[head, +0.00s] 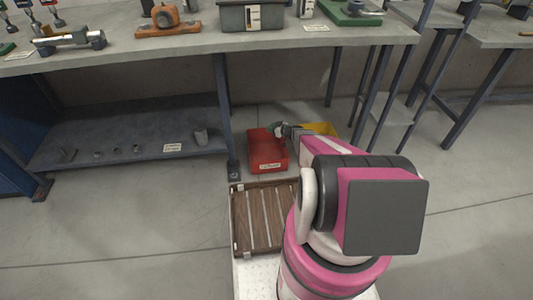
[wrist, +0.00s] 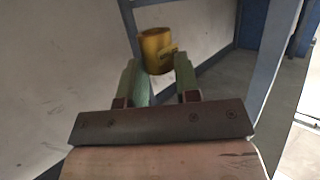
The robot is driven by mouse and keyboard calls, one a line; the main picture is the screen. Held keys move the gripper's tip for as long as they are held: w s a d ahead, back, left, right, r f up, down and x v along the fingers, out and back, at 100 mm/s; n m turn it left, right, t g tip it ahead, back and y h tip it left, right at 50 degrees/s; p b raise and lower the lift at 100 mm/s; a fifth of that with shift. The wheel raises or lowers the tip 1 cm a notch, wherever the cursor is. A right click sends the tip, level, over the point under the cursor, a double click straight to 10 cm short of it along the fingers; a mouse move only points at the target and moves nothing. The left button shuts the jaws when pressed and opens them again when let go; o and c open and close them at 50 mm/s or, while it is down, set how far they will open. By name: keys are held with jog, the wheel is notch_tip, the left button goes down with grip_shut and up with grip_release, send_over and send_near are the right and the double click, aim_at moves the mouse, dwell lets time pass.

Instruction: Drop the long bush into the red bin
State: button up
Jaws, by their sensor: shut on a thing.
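A brass-coloured, hollow cylindrical bush (wrist: 154,52) sits between the tips of the green fingers of my gripper (wrist: 158,68) in the wrist view. My gripper is shut on it. In the head view my gripper (head: 274,129) is over the red bin (head: 268,158), near its back part. The bin stands on the floor with a white label on its front. The bush is too small or hidden to make out in the head view, and I cannot tell its exact height above the bin.
A yellow bin (head: 323,129) stands right of the red bin, partly hidden by my arm. A slatted wooden tray (head: 246,221) lies in front. A grey workbench (head: 205,43) is behind, with a lower shelf (head: 110,148) at left holding small parts. Bench legs stand close by.

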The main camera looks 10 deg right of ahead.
notch_tip(320, 180, down, 6)
jog(key=shift+r, duration=0.2)
dwell(0.3)
jog(key=o, duration=1)
jog(key=shift+d, duration=0.1)
jog(key=v, duration=1)
jog(key=shift+s+d+r, duration=0.15)
jog(key=shift+s, duration=0.1)
